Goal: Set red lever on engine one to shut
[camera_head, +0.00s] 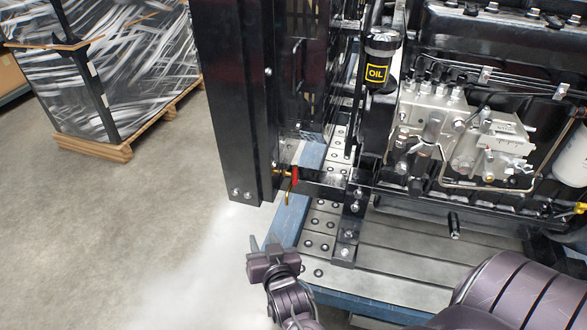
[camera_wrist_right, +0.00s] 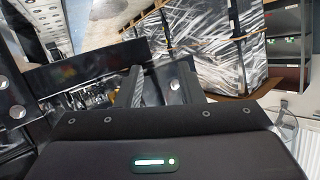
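The red lever (camera_head: 295,175) is small and sits on a brass valve (camera_head: 281,173) low at the corner of the engine's black radiator frame. It looks roughly upright in the head view. My right gripper (camera_head: 266,245) is below and slightly left of the lever, apart from it and holding nothing. In the wrist view its two fingers (camera_wrist_right: 158,88) stand apart with a gap between them. I cannot make out the lever in the wrist view. My left gripper is not in view.
The engine (camera_head: 460,140) with its black OIL cap (camera_head: 380,72) stands on a blue-edged metal base (camera_head: 390,250). White haze (camera_head: 205,265) spreads over the floor left of my gripper. A wrapped pallet load (camera_head: 130,70) stands at the back left. Open floor lies between.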

